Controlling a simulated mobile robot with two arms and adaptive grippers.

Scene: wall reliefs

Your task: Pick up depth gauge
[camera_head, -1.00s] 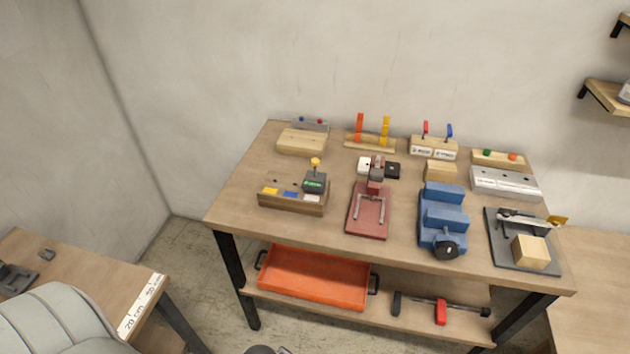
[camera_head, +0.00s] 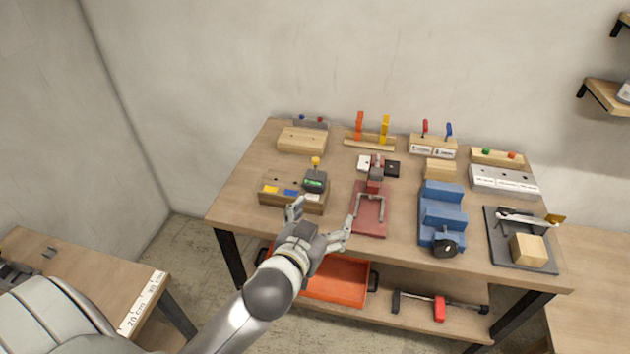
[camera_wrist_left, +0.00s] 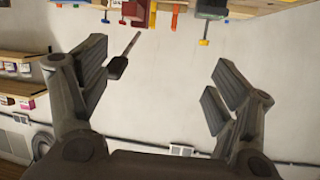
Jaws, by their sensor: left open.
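I take the depth gauge (camera_head: 315,180) to be the small dark grey device with a green display and a yellow knob on top. It sits on a wooden block (camera_head: 292,198) with coloured labels at the table's left front. In the left wrist view, which looks upside down, a dark body (camera_wrist_left: 210,10) with a yellow knob shows at the top edge. My left gripper (camera_head: 320,222) is open and empty, near the table's front edge, in front of and below the gauge. Its spread fingers also show in the left wrist view (camera_wrist_left: 162,68). My right gripper is not in view.
The wooden table (camera_head: 240,190) holds a red clamp plate (camera_head: 368,222) right of the gauge, a blue stepped block (camera_head: 440,205) and a dark plate (camera_head: 495,240). An orange tray (camera_head: 340,280) is on the shelf below. The tabletop left of the block is clear.

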